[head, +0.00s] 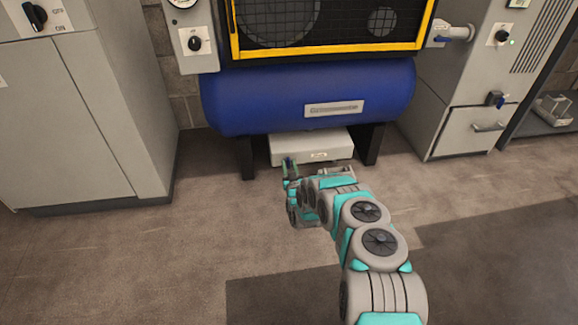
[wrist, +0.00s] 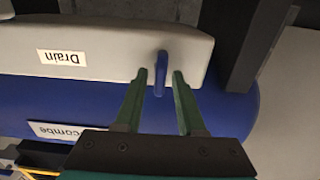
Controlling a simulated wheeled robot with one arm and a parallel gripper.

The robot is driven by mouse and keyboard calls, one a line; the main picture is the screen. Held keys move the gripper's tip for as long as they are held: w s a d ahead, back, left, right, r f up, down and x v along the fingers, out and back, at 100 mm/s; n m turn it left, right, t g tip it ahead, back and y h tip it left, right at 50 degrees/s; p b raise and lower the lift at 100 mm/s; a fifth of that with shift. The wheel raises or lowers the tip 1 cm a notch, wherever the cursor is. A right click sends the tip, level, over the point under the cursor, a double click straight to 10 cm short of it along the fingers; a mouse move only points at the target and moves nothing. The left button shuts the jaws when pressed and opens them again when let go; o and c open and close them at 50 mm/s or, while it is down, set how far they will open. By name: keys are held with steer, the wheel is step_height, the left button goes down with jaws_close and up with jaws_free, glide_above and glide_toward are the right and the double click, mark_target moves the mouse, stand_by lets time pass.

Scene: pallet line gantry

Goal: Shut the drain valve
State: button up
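The drain valve has a blue handle (wrist: 160,72) on the edge of a pale box (wrist: 110,45) marked "Drain". The label reads upside down in the wrist view. My gripper (wrist: 159,77) is open, with its two green fingers on either side of the handle. A gap shows between the handle and each fingertip, so neither finger touches it. In the head view the pale box (head: 312,143) sits low beneath the blue tank, and my gripper (head: 291,166) is at its front left. The handle is hard to make out there.
The blue tank (head: 300,92) stands on dark legs (head: 370,145) either side of the box. Grey cabinets flank it at left (head: 90,110) and right (head: 450,90). The floor in front is clear.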

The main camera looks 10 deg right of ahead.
jaws_close()
stand_by(0.5)
steer(key=shift+a+f+n+b, duration=0.15)
steer(key=shift+n+b, duration=0.65)
steer(key=shift+b, duration=0.15)
steer(key=n+b, duration=0.3)
steer(key=n, duration=0.1)
steer(key=n+b, duration=0.2)
steer(key=n, duration=0.1)
steer(key=shift+a, duration=0.1)
steer(key=n+b, duration=0.1)
steer(key=n, duration=0.2)
steer(key=shift+n, duration=0.3)
steer(key=n+b, duration=0.1)
steer(key=n, duration=0.4)
steer(key=shift+a+f+n, duration=0.1)
steer(key=shift+n, duration=0.2)
